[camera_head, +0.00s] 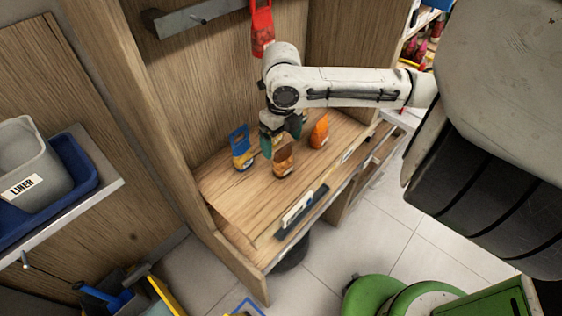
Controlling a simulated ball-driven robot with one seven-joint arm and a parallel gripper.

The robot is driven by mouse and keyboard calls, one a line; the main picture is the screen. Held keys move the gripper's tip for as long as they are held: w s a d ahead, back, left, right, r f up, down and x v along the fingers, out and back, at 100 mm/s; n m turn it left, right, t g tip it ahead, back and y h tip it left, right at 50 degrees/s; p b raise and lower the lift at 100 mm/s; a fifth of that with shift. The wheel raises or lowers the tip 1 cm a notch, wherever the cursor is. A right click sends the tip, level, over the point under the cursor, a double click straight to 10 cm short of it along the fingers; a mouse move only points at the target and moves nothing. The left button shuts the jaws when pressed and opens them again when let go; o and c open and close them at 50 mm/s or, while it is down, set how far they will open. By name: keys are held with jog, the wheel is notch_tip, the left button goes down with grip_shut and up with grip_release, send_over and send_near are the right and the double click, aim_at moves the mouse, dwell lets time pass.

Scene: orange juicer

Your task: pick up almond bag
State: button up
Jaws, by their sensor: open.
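Three small bags stand on the wooden counter (235,207). A brown bag (284,163) with an orange lower part stands nearest the front and is probably the almond bag, but its label is too small to read. A blue and yellow bag (242,150) is to its left, and an orange bag (319,132) is to its right. My gripper (281,142) points down, open, right over and behind the brown bag. The gripper overlaps the bag's top in this view, so I cannot tell whether they touch.
A red bag (263,28) hangs from a bar on the wooden back wall. Grey and blue bins (85,172) are on a shelf at left. The counter's left part is clear.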

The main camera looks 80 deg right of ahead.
aim_at(284, 149)
jog(key=shift+s+f+p, duration=0.15)
jog(key=shift+f+p, duration=0.15)
jog(key=shift+f, duration=1.05)
jog(key=shift+s+f+p, duration=0.15)
jog(key=shift+f+p, duration=0.1)
jog(key=shift+f, duration=1.1)
jog(key=shift+c, duration=0.2)
jog(key=c, duration=1.1)
jog(key=shift+r, duration=0.1)
